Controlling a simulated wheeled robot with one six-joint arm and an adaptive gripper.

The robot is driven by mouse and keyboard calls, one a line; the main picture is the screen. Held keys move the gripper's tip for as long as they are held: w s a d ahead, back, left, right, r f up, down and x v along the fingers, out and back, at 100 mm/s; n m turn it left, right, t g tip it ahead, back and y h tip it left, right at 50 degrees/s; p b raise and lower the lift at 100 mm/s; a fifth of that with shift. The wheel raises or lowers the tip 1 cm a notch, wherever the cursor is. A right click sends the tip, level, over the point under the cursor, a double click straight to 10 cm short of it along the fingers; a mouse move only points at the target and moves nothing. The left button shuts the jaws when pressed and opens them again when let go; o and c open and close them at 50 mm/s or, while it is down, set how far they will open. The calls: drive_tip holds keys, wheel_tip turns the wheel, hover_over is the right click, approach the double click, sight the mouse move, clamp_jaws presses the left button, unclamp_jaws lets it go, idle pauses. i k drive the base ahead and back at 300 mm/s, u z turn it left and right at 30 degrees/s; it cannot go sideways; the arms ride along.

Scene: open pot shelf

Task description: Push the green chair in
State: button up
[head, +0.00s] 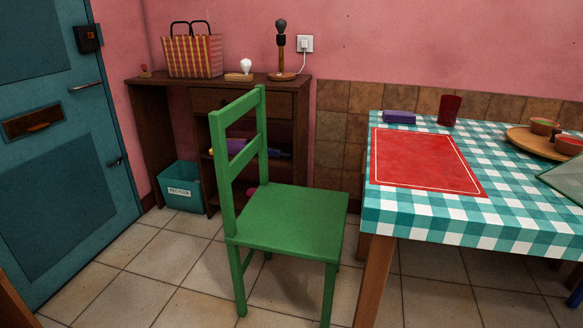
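The green chair (290,218) stands upright on the tiled floor left of the table. Its backrest (239,150) is on the left and its seat extends right, toward the table. The table (480,229) has a teal and white checked cloth. The right front part of the seat is close to the table's left edge, with the backrest well away from it. I cannot tell whether chair and table touch. My gripper is not in view.
A brown desk (150,95) stands behind the chair against the pink wall, with a teal bin (181,187) under it. A blue door (60,140) is at the left. The tiled floor (130,265) left of the chair is clear. A red placemat (425,160) lies on the table.

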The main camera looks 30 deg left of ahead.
sight(307, 223)
drive_tip(key=z, duration=2.2)
drive_tip(key=k, duration=2)
drive_tip(key=u, duration=2.8)
